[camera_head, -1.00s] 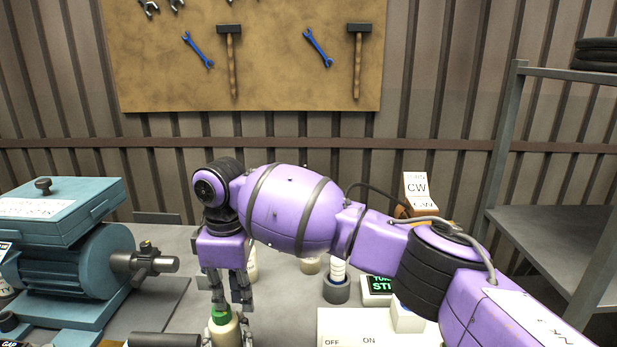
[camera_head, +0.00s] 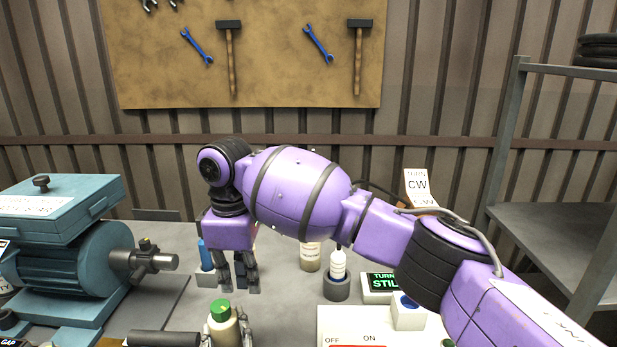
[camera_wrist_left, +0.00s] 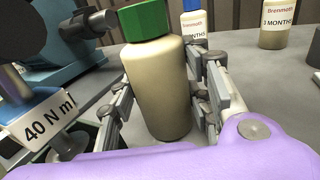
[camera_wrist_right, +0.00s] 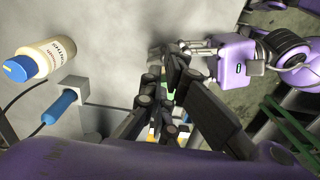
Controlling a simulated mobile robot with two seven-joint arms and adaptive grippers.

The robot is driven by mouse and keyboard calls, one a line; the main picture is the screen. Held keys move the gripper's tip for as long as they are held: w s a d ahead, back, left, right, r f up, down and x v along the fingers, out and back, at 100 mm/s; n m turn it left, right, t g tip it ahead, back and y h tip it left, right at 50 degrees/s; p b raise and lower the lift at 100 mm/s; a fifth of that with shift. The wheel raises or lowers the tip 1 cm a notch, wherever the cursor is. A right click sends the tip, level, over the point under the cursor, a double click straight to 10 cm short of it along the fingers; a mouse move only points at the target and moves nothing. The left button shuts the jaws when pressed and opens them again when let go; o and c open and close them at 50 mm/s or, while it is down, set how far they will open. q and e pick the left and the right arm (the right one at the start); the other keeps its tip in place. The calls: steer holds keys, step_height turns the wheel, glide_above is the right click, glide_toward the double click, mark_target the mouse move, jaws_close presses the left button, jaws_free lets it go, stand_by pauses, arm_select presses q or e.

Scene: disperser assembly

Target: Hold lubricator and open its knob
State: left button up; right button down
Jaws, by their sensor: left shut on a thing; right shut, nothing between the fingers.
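The lubricator is a beige bottle (camera_head: 224,331) with a green cap-like knob (camera_head: 220,309), standing upright at the lower middle of the head view. In the left wrist view the bottle (camera_wrist_left: 162,92) and its green knob (camera_wrist_left: 143,20) fill the middle. My left gripper (camera_wrist_left: 165,105) is shut around the bottle's body, one finger on each side. My right gripper (camera_head: 240,286) is shut and empty, pointing down above and slightly right of the knob, apart from it in the head view. In the right wrist view its closed fingers (camera_wrist_right: 165,85) largely hide what lies below.
A teal motor (camera_head: 75,262) stands at the left, its shaft pointing toward the bottle. A switch panel (camera_head: 345,325) lies at the front, right of the lubricator.

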steer(key=shift+a+r, duration=0.15)
steer(key=shift+r, duration=1.15)
steer(key=shift+s, duration=0.1)
steer(key=y, duration=0.3)
glide_above(233, 322)
steer(key=d, duration=0.1)
steer(key=shift+s+d+f, duration=0.1)
steer(key=shift+s+f, duration=0.1)
steer(key=shift+f, duration=1.35)
steer(key=shift+s+d+f, duration=0.1)
steer(key=shift+s+f, duration=0.05)
steer(key=shift+f, duration=1.35)
steer(key=shift+w+a, duration=0.1)
steer(key=shift+w, duration=0.2)
